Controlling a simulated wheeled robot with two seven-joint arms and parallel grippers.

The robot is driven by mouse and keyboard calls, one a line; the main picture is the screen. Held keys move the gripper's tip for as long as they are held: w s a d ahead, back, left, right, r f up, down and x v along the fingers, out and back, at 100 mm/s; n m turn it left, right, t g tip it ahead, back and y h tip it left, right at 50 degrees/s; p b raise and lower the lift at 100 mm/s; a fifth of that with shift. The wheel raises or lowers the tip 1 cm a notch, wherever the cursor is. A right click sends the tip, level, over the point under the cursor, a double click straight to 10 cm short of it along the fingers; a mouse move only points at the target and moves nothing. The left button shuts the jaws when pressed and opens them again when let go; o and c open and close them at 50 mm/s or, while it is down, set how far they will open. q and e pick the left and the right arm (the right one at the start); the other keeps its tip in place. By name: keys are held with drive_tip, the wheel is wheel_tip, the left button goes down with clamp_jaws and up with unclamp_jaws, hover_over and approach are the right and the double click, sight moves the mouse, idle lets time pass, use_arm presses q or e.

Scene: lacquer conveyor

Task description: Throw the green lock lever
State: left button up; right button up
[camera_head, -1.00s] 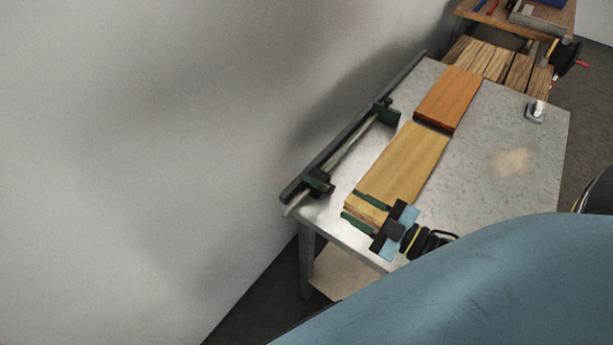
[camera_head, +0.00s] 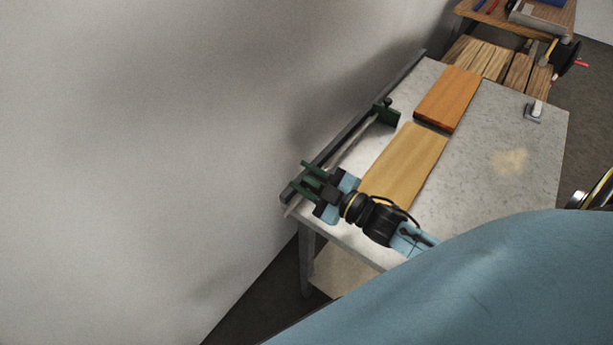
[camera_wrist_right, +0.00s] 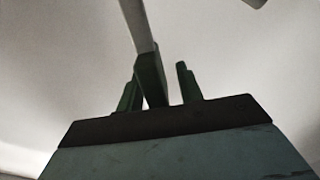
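My right gripper (camera_head: 301,176) is at the near end of the clamp rail (camera_head: 350,128), its two green fingers spread apart. In the right wrist view, the fingers (camera_wrist_right: 157,80) stand on both sides of a green piece (camera_wrist_right: 150,76), which I take to be the lock lever. A pale grey bar (camera_wrist_right: 138,25) runs up from this piece. The piece is close to the left finger, with a gap to the right one; I cannot tell whether it touches. In the head view the gripper hides the near clamp block. My left gripper is not in view.
A pale board (camera_head: 405,165) and an orange-brown board (camera_head: 448,98) lie on the grey table (camera_head: 500,190). A green clamp block (camera_head: 388,115) sits farther along the rail. A wall (camera_head: 150,150) stands close on the left. The table's right side is mostly clear.

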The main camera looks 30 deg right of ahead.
drive_tip(key=shift+c, duration=0.2)
clamp_jaws()
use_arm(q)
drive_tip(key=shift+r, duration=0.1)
